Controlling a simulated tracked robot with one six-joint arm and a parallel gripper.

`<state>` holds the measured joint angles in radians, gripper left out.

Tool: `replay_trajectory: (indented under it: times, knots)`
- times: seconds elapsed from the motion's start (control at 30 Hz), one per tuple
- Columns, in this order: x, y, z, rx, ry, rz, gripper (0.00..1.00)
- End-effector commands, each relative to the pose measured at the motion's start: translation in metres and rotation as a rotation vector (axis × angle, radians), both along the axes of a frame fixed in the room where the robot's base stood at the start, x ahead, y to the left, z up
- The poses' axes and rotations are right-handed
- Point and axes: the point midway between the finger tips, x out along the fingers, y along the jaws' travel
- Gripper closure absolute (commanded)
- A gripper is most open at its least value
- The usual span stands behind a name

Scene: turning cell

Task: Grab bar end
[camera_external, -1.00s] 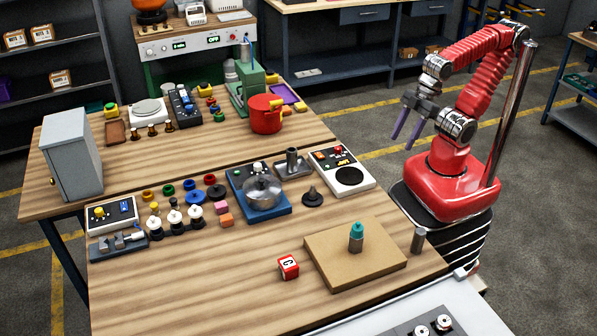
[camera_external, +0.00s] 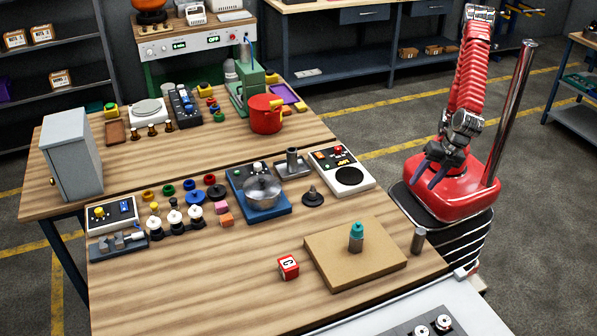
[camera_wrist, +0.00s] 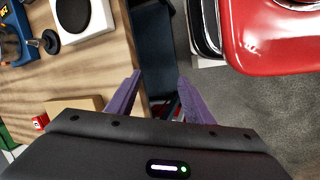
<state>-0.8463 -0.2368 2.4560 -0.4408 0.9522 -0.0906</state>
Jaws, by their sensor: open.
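A short grey metal bar (camera_external: 418,241) stands upright at the right edge of the wooden table, beside a light brown board. A second grey cylinder with a teal top (camera_external: 356,237) stands on the board; I cannot tell from its look which of the two is the bar end. My gripper (camera_external: 425,181) is open and empty, hanging with its fingers down near my red base, above and behind the grey bar. In the wrist view its purple fingers (camera_wrist: 159,77) are apart over the table's edge and the floor. Neither cylinder shows in the wrist view.
The brown board (camera_external: 330,265) and a red lettered cube (camera_external: 288,267) lie on the front table. The table's front left is clear.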

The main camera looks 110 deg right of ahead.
Motion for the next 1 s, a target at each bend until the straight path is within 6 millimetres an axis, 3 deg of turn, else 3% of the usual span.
replay_trajectory:
  times: [0.37,0.57,0.77,1.0]
  knots:
    - [0.007,0.052,-0.022,-0.378,-0.066,0.584,0.53]
    - [0.016,0.096,-0.026,-0.622,-0.149,0.942,0.53]
    - [0.028,0.142,-0.018,-0.858,-0.254,1.238,0.53]
    - [0.053,0.178,0.013,-1.089,-0.374,1.441,0.53]
